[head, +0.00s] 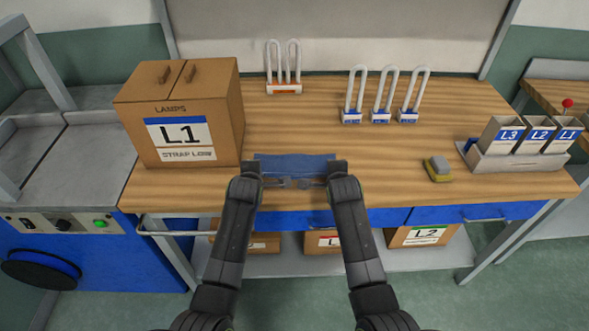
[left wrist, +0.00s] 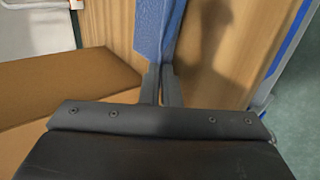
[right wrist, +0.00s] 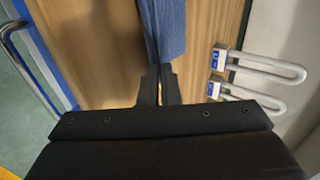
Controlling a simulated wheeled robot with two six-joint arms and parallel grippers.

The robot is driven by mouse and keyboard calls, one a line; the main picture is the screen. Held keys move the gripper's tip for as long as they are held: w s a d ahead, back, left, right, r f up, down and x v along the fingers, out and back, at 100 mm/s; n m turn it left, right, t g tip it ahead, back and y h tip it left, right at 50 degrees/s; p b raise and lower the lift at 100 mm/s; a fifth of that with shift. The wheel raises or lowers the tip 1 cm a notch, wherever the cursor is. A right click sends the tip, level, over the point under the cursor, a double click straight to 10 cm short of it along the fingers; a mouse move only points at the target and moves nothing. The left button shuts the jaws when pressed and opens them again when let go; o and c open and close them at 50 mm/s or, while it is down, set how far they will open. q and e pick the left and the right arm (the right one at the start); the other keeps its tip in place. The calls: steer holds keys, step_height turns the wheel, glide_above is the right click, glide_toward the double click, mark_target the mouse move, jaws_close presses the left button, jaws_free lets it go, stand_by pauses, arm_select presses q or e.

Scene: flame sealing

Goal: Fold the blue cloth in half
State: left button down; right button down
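The blue cloth (head: 295,164) is at the front middle of the wooden table, stretched between my two grippers. My left gripper (head: 280,183) is at its near left part and my right gripper (head: 312,183) at its near right part. In the left wrist view the cloth (left wrist: 155,28) narrows into the nearly closed fingers (left wrist: 160,85). In the right wrist view the cloth (right wrist: 165,28) likewise runs into the nearly closed fingers (right wrist: 158,85). Both grippers look shut on the cloth. The fingers hide part of its near edge.
A cardboard box (head: 185,115) marked L1 stands close to the left of the cloth. Several white-looped padlocks (head: 380,95) stand at the back. A yellow-grey sponge-like block (head: 437,169) and labelled bins (head: 520,140) are at right. Table between cloth and block is clear.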

arm_select(q)
steer(key=shift+s+f, duration=0.15)
steer(key=shift+s, duration=0.1)
arm_select(e)
steer(key=shift+s+f, duration=0.15)
steer(key=shift+s, duration=0.1)
arm_select(q)
steer(key=shift+w, duration=0.1)
arm_select(e)
steer(key=shift+w, duration=0.1)
arm_select(q)
steer(key=c, duration=1.3)
jaws_free()
arm_select(e)
steer(key=c, duration=1.3)
jaws_free()
